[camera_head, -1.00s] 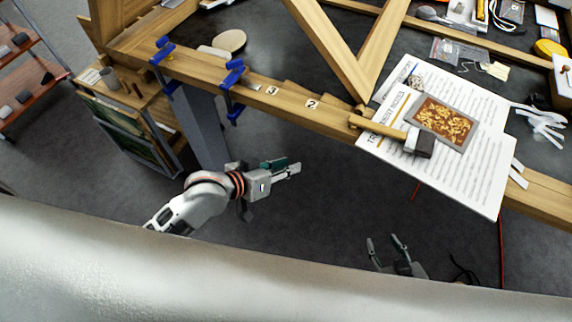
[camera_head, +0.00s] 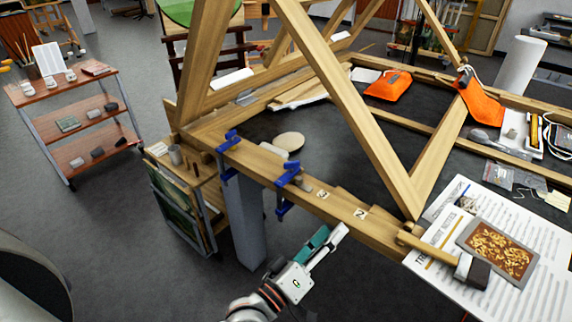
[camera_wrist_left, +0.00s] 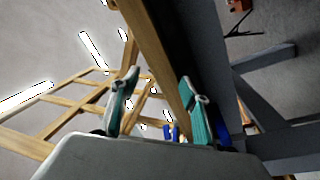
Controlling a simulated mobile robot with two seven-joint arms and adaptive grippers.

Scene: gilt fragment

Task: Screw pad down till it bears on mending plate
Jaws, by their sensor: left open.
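Two blue clamps grip the front beam of the wooden frame: one at left (camera_head: 229,150) and one to its right (camera_head: 288,180). Their pads and screw tips are too small to make out, and I cannot pick out the mending plate with certainty. My left gripper (camera_head: 330,238) is open and empty, in the air on the near side of the beam, below and right of the right clamp. The left wrist view shows its two fingers apart (camera_wrist_left: 160,108), with the beam and blue clamp parts beyond them. My right gripper is out of view.
A hammer (camera_head: 440,250) and a gilt panel (camera_head: 497,252) lie on printed sheets (camera_head: 425,275) at right. Diagonal timbers (camera_head: 340,95) rise over the frame. A shelf cart (camera_head: 85,125) stands at left.

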